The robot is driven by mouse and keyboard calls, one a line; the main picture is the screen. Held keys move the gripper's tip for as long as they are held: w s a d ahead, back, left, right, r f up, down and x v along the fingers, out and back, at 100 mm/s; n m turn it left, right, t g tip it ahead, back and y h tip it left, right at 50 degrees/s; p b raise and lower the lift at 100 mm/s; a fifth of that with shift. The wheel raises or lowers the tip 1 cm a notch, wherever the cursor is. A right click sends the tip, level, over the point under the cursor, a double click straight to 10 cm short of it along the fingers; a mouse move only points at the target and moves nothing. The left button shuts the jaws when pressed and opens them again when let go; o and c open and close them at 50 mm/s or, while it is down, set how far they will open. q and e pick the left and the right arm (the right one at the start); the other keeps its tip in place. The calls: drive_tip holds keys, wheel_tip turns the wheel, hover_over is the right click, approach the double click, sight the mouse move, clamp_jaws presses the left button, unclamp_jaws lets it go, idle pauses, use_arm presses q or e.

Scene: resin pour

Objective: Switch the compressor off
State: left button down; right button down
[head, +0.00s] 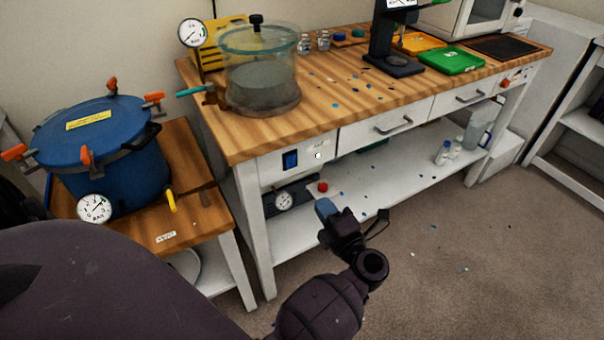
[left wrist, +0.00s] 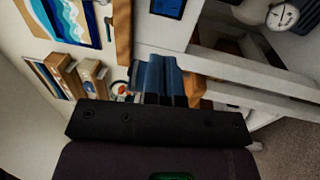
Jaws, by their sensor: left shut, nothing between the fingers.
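A dark unit with a round white gauge (head: 284,200), seemingly the compressor, sits on the shelf under the bench. A red knob (head: 323,187) shows at its right. A blue rocker switch (head: 290,160) is on the bench's white front panel above it, with a small pale green light (head: 318,155) to its right. The switch (left wrist: 168,7) and gauge (left wrist: 282,16) also show in the left wrist view. My left gripper (head: 326,208) is shut and empty, in front of the bench and below the switch; its blue fingertips (left wrist: 163,78) show in the left wrist view. My right gripper is out of view.
A blue pressure pot (head: 110,150) with orange clamps stands on a low table at left. A clear chamber (head: 260,80) stands on the wooden bench top (head: 315,125). Bottles (head: 447,152) are on the lower shelf. The floor (head: 470,240) at right is largely clear.

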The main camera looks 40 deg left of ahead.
sight(291, 159)
use_arm(q)
drive_tip(key=x, duration=1.4)
drive_tip(key=shift+w+d, duration=0.1)
